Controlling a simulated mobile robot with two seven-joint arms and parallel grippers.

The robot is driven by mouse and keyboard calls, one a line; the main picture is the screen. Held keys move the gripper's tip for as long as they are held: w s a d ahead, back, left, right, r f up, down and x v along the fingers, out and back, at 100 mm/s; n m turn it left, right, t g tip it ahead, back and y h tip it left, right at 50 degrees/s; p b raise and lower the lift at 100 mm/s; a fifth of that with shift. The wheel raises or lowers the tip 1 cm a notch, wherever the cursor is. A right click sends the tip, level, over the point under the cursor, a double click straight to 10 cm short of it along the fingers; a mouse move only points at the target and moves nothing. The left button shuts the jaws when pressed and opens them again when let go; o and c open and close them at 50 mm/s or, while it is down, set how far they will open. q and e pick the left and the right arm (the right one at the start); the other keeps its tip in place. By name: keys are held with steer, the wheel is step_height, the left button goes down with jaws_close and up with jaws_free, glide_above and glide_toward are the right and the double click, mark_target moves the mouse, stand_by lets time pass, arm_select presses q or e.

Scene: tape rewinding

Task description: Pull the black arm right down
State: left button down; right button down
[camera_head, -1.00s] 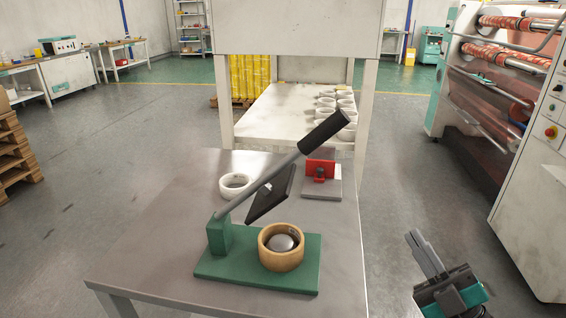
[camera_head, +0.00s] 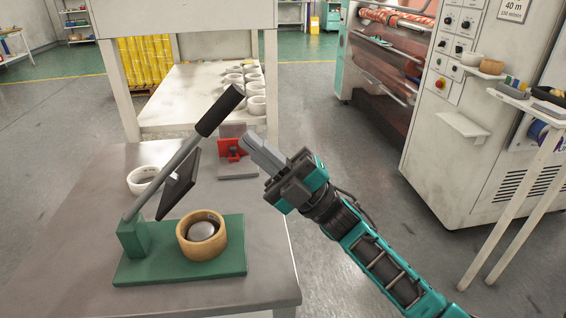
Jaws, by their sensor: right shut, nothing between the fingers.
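The press has a green base (camera_head: 160,267) on the grey table. Its grey lever with a black handle (camera_head: 219,110) is raised, slanting up to the right. A dark square plate (camera_head: 178,184) hangs under the lever. A tan tape roll (camera_head: 202,236) stands on the base around a metal knob (camera_head: 202,231). My right gripper (camera_head: 254,143) is shut and empty, with its fingers pointing up and left. In the picture it is to the right of and below the black handle, apart from it. My left gripper is not in view.
A white tape roll (camera_head: 145,180) lies behind the lever. A red device (camera_head: 230,150) on a grey plate is at the table's back right, close to my gripper in the picture. White rolls (camera_head: 256,105) stand on the bench behind. The table's front right is clear.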

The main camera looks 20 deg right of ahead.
mark_target(204, 124)
steer(key=x, duration=0.3)
steer(key=shift+w+a+r, duration=0.1)
steer(key=shift+w+a, duration=0.05)
steer(key=shift+r+p, duration=0.1)
steer(key=shift+p, duration=0.2)
steer(key=p+x, duration=0.1)
steer(key=x, duration=0.1)
steer(key=s+p+x, duration=0.1)
steer(key=x, duration=0.2)
steer(key=p+x, duration=0.1)
steer(key=x, duration=0.1)
steer(key=shift+s+a+r, duration=0.2)
steer(key=shift+a+r, duration=0.05)
steer(key=shift+r, duration=0.1)
steer(key=w+a+r+p, duration=0.1)
steer(key=w+a+r, duration=0.1)
steer(key=a+r, duration=0.2)
steer(key=a, duration=0.3)
